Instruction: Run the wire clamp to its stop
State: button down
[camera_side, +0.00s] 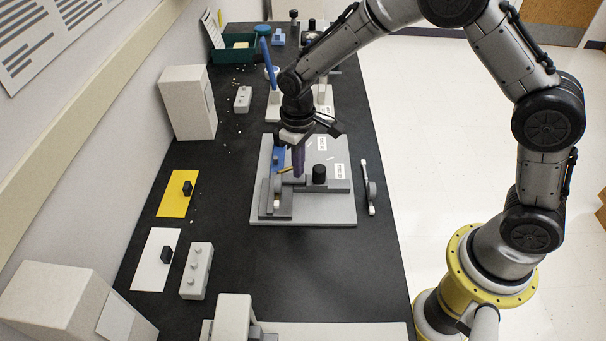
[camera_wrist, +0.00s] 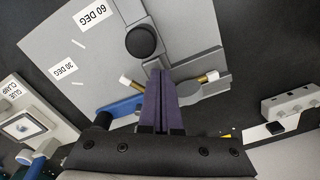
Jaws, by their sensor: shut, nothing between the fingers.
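A grey fixture plate (camera_side: 335,211) lies on the black bench; it also shows in the wrist view (camera_wrist: 100,45). It carries a black round knob (camera_side: 319,174), also in the wrist view (camera_wrist: 143,41), and a blue lever (camera_side: 279,155), also in the wrist view (camera_wrist: 120,107). A brass-coloured piece with a white end (camera_wrist: 208,77) shows beside my fingers. Which part is the wire clamp I cannot tell for sure. My gripper (camera_side: 298,174) points down over the plate beside the knob, its purple fingers (camera_wrist: 158,75) shut and empty. The fingers hide what lies behind them.
A fixture labelled "GLUE CLAMP" (camera_wrist: 18,92) stands close by. Yellow (camera_side: 174,203) and white (camera_side: 152,273) pads lie at left near a grey block with studs (camera_side: 197,272). A wheel on a bar (camera_side: 370,188) lies right of the plate.

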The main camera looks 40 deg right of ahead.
aim_at(321, 168)
jog(key=shift+s+d, duration=0.2)
jog(key=shift+s+d, duration=0.25)
jog(key=shift+s+d, duration=1.15)
jog(key=shift+s, duration=0.05)
jog(key=shift+s+d, duration=0.7)
jog(key=shift+w+a, duration=0.55)
jog(key=shift+w, duration=0.05)
